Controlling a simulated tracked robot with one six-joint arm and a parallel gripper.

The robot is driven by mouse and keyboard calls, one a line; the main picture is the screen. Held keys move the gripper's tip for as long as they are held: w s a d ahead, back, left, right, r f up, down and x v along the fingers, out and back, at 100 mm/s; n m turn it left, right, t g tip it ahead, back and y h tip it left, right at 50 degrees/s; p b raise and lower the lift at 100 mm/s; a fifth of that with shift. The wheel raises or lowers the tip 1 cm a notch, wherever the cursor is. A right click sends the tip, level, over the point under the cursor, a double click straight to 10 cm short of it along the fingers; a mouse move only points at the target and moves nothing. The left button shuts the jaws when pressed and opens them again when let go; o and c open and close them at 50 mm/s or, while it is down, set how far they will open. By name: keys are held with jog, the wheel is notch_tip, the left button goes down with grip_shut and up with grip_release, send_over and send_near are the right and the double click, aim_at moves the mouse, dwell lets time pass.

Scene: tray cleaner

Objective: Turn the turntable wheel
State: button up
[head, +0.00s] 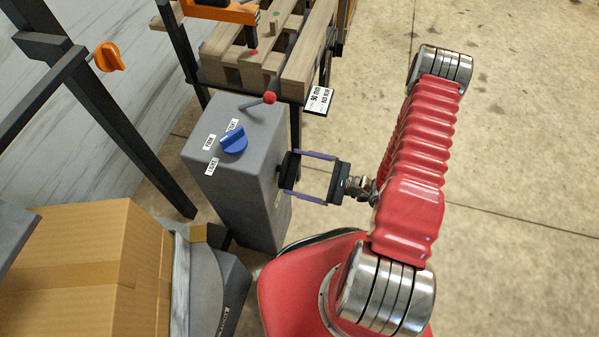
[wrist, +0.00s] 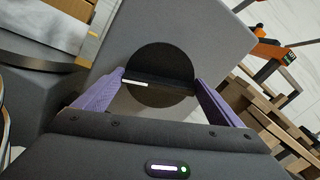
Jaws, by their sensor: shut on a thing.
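The turntable wheel (head: 290,170) is a dark round disc on the right side of a grey control box (head: 215,185). In the wrist view the wheel (wrist: 160,62) faces me, with a raised bar across its middle that has a white mark at its left end. My gripper (head: 291,172) reaches in from the right in the head view, its two purple fingers on opposite sides of the wheel. In the wrist view my gripper (wrist: 160,77) is shut on the wheel, one finger at each side edge.
A blue knob (head: 233,141) with white labels and a red-tipped lever (head: 268,98) stand on the box top. A wooden pallet (head: 300,60) is behind. A cardboard box (head: 85,265) is at left. Open floor lies to the right.

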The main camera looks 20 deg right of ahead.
jog(key=o, duration=0.8)
jog(key=shift+o, duration=0.2)
jog(key=shift+s+d, duration=0.1)
jog(key=v, duration=1.3)
jog(key=shift+s+d, duration=0.2)
jog(key=shift+f, duration=0.1)
